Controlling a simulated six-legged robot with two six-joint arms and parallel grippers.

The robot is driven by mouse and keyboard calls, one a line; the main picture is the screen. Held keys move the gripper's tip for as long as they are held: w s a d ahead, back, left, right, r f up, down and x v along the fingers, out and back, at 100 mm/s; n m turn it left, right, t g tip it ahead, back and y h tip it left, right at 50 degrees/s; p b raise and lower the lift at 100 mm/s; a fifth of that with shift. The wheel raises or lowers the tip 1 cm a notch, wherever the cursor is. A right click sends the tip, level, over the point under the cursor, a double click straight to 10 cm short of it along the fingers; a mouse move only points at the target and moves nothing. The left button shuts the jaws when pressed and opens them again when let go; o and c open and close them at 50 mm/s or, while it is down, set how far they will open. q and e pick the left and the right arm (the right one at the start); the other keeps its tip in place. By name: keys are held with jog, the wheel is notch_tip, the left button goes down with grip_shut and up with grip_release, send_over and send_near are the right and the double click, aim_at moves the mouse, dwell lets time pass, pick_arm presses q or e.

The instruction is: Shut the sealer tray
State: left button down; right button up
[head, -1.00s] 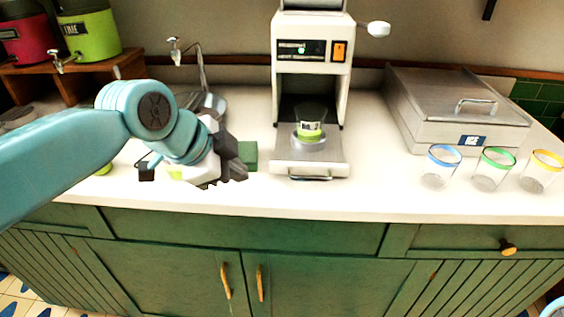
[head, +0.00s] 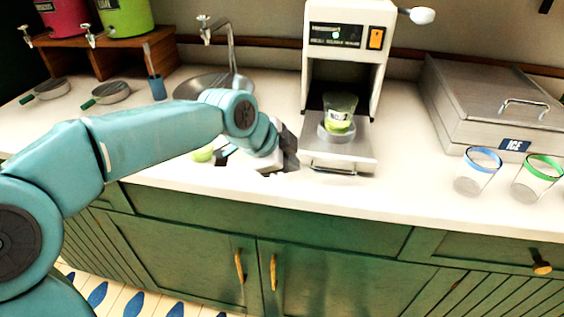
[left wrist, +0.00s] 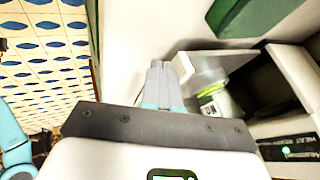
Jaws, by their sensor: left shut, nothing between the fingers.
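The white sealer (head: 348,40) stands at the back of the counter. Its grey tray (head: 352,156) is slid out at the front, with a handle (head: 338,170) on its front edge. A clear cup (head: 339,112) with green contents and a label sits in the tray. My left gripper (head: 291,152) is shut and empty, just left of the tray's front. In the left wrist view the shut fingers (left wrist: 161,82) point at the tray (left wrist: 203,66), with the labelled cup (left wrist: 212,100) beyond; whether they touch the tray I cannot tell. My right gripper is out of view.
A steel ice bin (head: 490,100) stands right of the sealer, with cups with blue (head: 478,172) and green (head: 538,178) rims before it. A sink (head: 212,84) and strainers (head: 106,94) lie left. Green cabinets (head: 190,240) are below.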

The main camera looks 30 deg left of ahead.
pick_arm(q)
jog(key=shift+w+a, duration=0.15)
jog(key=shift+w, duration=0.35)
jog(key=shift+w+r, duration=0.1)
jog(key=shift+w, duration=0.05)
jog(key=shift+w, duration=0.1)
